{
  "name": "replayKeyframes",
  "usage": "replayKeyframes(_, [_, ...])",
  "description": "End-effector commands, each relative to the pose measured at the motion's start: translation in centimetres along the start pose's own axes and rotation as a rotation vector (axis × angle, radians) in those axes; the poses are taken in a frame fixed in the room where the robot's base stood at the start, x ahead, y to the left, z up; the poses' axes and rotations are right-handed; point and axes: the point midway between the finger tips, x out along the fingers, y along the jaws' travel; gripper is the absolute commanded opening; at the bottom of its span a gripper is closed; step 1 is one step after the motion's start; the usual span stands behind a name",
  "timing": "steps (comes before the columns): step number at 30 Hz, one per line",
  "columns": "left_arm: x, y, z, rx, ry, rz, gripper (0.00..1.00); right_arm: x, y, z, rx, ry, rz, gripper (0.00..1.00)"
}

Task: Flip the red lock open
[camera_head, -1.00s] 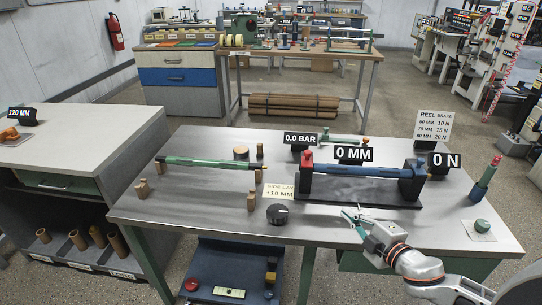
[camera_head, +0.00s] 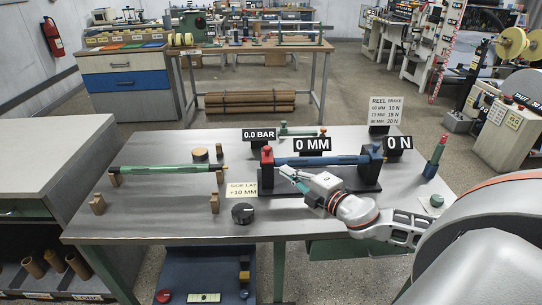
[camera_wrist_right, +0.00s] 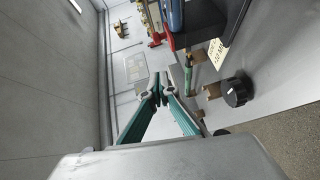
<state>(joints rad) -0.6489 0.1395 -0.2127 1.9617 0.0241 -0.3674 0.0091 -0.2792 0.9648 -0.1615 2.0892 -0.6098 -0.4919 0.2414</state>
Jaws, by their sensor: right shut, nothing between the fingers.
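The red lock (camera_head: 267,153) sits on the stand at the left end of the blue roll (camera_head: 322,160), with a small knob on top. It also shows as a red piece in the right wrist view (camera_wrist_right: 157,39), above my fingertips. My right gripper (camera_head: 284,171) is shut and empty, just in front of and slightly right of the lock. In the right wrist view its fingertips (camera_wrist_right: 160,80) are together and appear apart from the lock. Whether the lock is open cannot be told. My left gripper is not in view.
A green roll (camera_head: 168,168) lies on wooden supports at the left of the table (camera_head: 140,226). A black knob (camera_head: 243,213) and a side lay sign (camera_head: 242,190) stand in front of the stand. Display signs (camera_head: 313,144) rise behind the roll. The front left tabletop is clear.

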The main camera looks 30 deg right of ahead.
Motion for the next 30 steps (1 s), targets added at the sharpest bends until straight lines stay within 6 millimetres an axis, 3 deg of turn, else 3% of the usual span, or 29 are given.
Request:
replayKeyframes(21, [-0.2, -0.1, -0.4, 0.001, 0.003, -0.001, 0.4, 8.7, 0.2, 0.1, -0.001, -0.002, 0.003, 0.0])
replayKeyframes(30, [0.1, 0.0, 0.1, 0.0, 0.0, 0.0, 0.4, 11.1, 0.0, 2.6, -0.002, -0.001, 0.0, 0.0])
